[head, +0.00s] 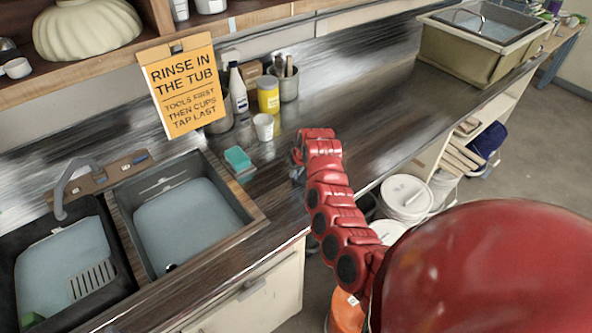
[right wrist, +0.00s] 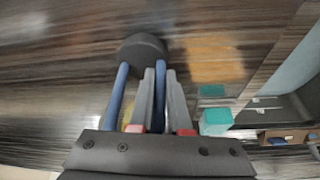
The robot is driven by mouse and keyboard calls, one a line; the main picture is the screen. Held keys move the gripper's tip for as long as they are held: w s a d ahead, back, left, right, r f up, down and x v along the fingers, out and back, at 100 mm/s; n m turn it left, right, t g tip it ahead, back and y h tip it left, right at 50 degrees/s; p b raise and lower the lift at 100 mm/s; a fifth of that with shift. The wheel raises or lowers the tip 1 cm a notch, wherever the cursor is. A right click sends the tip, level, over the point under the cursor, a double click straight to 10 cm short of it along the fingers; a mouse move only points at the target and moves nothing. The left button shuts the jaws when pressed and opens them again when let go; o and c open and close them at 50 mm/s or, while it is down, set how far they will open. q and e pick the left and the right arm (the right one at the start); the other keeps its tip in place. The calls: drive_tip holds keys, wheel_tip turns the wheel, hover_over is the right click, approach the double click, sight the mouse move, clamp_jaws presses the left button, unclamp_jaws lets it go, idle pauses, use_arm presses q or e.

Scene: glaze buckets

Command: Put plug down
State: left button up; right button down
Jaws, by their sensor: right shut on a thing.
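The plug (right wrist: 143,48) shows in the right wrist view as a black disc on blue bars. My right gripper (right wrist: 161,72) has its grey fingers shut on one of these blue bars; the disc sticks out past the fingertips. The plug appears to be over the dark wood counter (head: 355,122); I cannot tell whether it touches it. In the head view my red right arm reaches over the counter's front part, to the right of the sponge, and its wrist largely hides the gripper and plug. My left gripper is out of view.
A teal sponge (head: 238,160) sits beside the sink basin (head: 250,208). A white cup (head: 263,127), a yellow tin (head: 268,97) and a bottle (head: 237,88) stand behind. A tub (head: 455,62) is at the far right end. The counter between is clear.

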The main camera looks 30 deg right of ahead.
drive_tip(key=shift+f, duration=0.2)
drive_tip(key=c, duration=0.9)
unclamp_jaws()
drive_tip(key=shift+r, duration=0.1)
drive_tip(key=shift+o, duration=0.2)
drive_tip(key=shift+r, duration=0.1)
